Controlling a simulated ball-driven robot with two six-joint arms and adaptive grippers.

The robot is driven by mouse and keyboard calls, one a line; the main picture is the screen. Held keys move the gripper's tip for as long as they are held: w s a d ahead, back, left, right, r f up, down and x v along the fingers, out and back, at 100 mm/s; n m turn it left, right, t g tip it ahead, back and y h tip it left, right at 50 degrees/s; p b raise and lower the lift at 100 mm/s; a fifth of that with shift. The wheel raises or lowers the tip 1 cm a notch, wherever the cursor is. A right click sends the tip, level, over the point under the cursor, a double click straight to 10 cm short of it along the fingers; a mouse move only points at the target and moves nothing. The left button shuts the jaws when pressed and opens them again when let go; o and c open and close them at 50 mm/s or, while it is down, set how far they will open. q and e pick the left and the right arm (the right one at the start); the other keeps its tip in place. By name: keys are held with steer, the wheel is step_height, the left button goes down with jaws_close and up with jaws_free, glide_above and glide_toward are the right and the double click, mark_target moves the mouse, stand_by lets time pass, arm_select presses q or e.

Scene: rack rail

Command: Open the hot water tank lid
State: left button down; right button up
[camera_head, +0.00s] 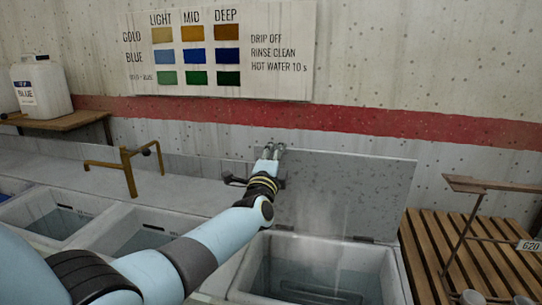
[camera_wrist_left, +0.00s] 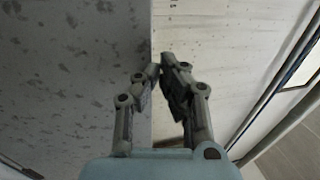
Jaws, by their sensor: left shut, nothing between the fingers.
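The hot water tank (camera_head: 236,296) is the right-hand basin in the head view, with its mouth uncovered and water inside. Its lid (camera_head: 345,195), a grey speckled panel, stands raised behind the tank, close to the wall. The lid also fills the left of the left wrist view (camera_wrist_left: 70,80). My left gripper (camera_head: 268,150) is at the lid's upper left edge, shut and empty. In the left wrist view its fingertips (camera_wrist_left: 163,68) meet beside the lid's edge; I cannot tell whether they touch it. My right gripper is not in view.
Open basins (camera_head: 60,222) line the left. A brown tap (camera_head: 125,170) stands behind them. A slatted wooden bench (camera_head: 455,265) with a thin rack (camera_head: 465,225) is right of the tank. A white jug (camera_head: 42,88) sits on a shelf. A color chart (camera_head: 215,50) hangs on the wall.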

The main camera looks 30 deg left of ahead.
arm_select(q)
steer(key=f+b+x, duration=0.1)
steer(key=b+x, duration=0.2)
steer(key=x, duration=0.3)
steer(key=shift+w+a, duration=0.15)
steer(key=shift+w, duration=0.35)
